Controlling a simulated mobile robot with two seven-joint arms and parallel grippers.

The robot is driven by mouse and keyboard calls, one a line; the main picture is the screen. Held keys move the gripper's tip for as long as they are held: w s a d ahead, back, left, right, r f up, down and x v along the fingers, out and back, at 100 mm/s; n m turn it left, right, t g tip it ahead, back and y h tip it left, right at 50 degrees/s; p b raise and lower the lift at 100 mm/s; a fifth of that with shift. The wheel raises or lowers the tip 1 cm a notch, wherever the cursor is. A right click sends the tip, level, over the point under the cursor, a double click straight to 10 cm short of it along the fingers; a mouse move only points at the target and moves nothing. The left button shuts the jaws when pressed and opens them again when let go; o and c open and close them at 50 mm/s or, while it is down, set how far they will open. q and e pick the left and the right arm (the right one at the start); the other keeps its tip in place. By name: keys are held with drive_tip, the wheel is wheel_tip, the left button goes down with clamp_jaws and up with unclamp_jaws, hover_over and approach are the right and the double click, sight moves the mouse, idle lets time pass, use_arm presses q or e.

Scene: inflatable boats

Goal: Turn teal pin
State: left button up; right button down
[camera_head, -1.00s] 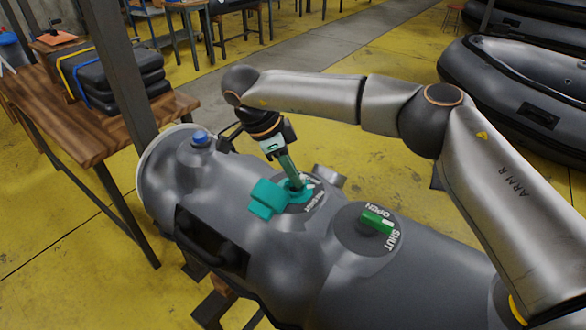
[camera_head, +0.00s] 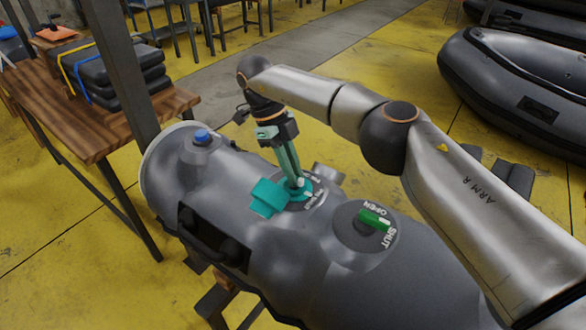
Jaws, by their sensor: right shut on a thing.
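The teal pin (camera_head: 268,197) sits on a round labelled plate on top of the dark grey inflatable tube. Its blocky teal tab points to the left of its round centre. My right gripper (camera_head: 298,183) comes down from above with its long greenish fingers, tilted slightly, and is shut on the pin at its centre. The fingertips partly hide that centre and some of the white lettering. My left gripper is not in view.
A green handle (camera_head: 375,220) on a plate marked OPEN and SHUT is close to the right. A blue cap (camera_head: 202,137) is on the tube's far left. A wooden table (camera_head: 100,130) and a dark post (camera_head: 122,75) stand at left. Grey boats (camera_head: 510,95) lie at right.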

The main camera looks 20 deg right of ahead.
drive_tip(key=shift+m, duration=0.3)
drive_tip(key=c, duration=0.9)
unclamp_jaws()
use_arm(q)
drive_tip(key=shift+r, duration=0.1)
